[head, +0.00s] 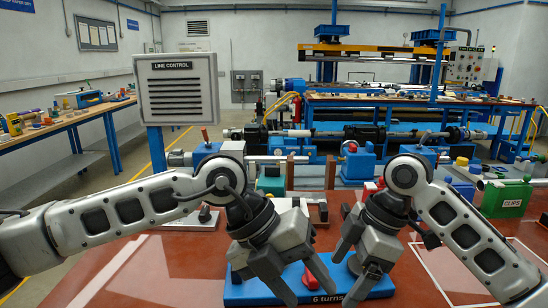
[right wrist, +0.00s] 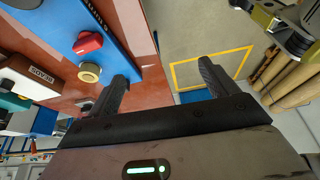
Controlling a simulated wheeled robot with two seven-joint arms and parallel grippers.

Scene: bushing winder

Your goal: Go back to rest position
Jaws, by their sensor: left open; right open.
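My left gripper (head: 262,282) points down over the front of the red-brown table (head: 130,265), above the left part of a blue board (head: 235,293) labelled "6 turns". Its jaws are open and I see nothing between them. My right gripper (head: 350,268) hangs over the right part of the same board, also open. In the right wrist view its two fingers (right wrist: 165,78) are spread wide with nothing between them. A red piece (head: 318,270) stands on the board between the grippers. The grippers hide parts of the board.
In the right wrist view, a red piece (right wrist: 88,43) and a cream spool-like ring (right wrist: 90,72) sit on the blue surface. A green "CLIPS" bin (head: 506,199) stands at the right. A line control panel (head: 177,90) and winding machinery stand behind the table.

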